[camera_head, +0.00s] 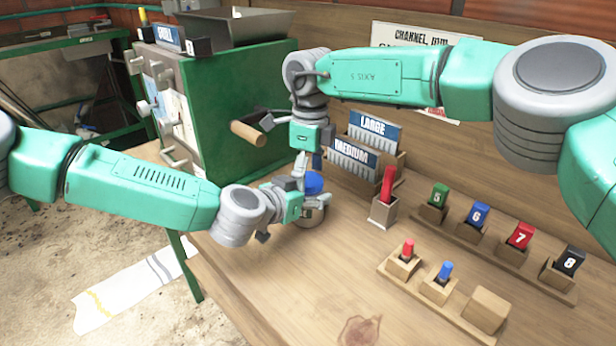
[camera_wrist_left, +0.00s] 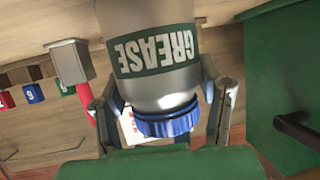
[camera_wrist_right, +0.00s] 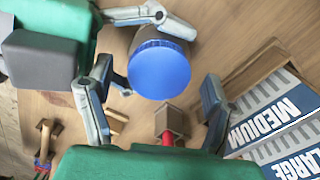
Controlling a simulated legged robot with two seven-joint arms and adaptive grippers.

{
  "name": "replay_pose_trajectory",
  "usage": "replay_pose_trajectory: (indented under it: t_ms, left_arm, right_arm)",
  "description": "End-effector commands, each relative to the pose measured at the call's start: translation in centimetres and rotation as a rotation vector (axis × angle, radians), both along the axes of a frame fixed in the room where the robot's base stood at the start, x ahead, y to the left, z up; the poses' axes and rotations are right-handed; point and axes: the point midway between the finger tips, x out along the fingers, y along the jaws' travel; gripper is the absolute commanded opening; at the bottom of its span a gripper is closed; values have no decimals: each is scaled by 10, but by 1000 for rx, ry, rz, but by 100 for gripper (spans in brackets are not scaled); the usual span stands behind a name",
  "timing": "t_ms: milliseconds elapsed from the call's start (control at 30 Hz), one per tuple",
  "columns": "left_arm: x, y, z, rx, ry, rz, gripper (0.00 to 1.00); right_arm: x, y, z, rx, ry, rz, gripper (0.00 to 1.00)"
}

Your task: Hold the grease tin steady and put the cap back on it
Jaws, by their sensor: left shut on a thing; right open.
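The grease tin (camera_wrist_left: 175,85) is a grey metal tin with a green GREASE label. My left gripper (camera_head: 310,196) is shut on it above the bench, its fingers on both sides of the tin. The blue ribbed cap (camera_wrist_right: 160,72) sits over the tin's mouth; it also shows in the left wrist view (camera_wrist_left: 168,122) and the head view (camera_head: 313,183). I see no clear gap, but cannot tell how tightly it sits. My right gripper (camera_head: 312,160) is open just above the cap. Its two fingers stand apart from the cap in the right wrist view (camera_wrist_right: 152,105).
Behind the grippers stand LARGE (camera_head: 372,126) and MEDIUM (camera_head: 356,152) card holders. A red-handled item stands in a grey holder (camera_head: 383,210) close by on the right. The green machine (camera_head: 235,100) with a wooden handle (camera_head: 247,133) is at left. The bench front is mostly clear.

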Motion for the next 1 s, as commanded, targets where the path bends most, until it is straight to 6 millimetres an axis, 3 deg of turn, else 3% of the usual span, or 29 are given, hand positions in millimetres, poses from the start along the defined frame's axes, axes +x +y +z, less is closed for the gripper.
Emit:
replay_pose_trajectory:
  t_ms: [500, 700, 967, 1000]
  left_arm:
    - [-1, 0, -2, 1, 3, -1, 0]
    - [-1, 0, -2, 1, 3, -1, 0]
    - [-1, 0, -2, 1, 3, -1, 0]
    - [-1, 0, -2, 1, 3, -1, 63]
  right_arm:
    - [5, 0, 97, 1, -2, -1, 74]
    - [5, -1, 112, 0, -1, 0, 74]
    - [5, -1, 114, 0, 0, 0, 74]
    - [5, -1, 114, 0, 0, 0, 74]
